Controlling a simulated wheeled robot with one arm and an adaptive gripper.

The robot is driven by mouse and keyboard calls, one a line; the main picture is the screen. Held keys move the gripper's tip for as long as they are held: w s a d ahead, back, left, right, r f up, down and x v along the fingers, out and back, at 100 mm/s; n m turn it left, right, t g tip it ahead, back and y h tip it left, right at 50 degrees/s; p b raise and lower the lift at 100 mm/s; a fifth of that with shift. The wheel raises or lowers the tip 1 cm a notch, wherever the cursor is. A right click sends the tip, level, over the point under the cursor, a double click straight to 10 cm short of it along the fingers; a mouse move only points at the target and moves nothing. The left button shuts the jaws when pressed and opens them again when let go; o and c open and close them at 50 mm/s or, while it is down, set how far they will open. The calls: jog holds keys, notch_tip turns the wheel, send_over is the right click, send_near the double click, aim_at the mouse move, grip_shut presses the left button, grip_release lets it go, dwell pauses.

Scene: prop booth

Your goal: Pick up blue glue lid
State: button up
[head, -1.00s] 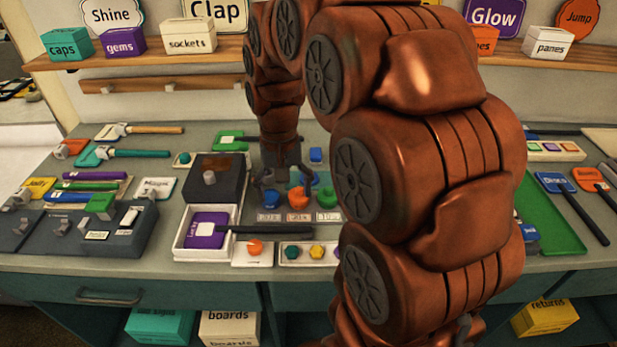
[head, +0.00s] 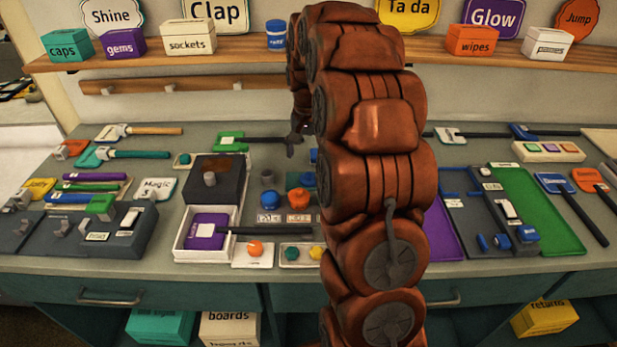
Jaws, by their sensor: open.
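I cannot read the card clearly, so I cannot tell if this is the glue lid. A blue jar (head: 276,34) with a pale label stands on the shelf; its label is too small to read. My gripper (head: 296,143) is above the back of the table, behind and slightly right of the blue piece, and apart from it. It is open; a dark finger shows, while my arm hides part of it. Nothing shows between its fingers.
An orange piece (head: 298,198) is right beside the blue one. A dark box (head: 217,170) and a white tray with a purple paddle (head: 205,231) stand to the left. A green tray (head: 538,215) lies at the right. My arm hides the table's middle right.

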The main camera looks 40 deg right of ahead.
aim_at(309, 173)
jog(key=shift+d+f+p, duration=0.1)
jog(key=shift+f+p, duration=1.1)
jog(key=shift+f, duration=2)
jog(key=shift+c, duration=0.3)
jog(key=shift+s, duration=0.1)
grip_shut()
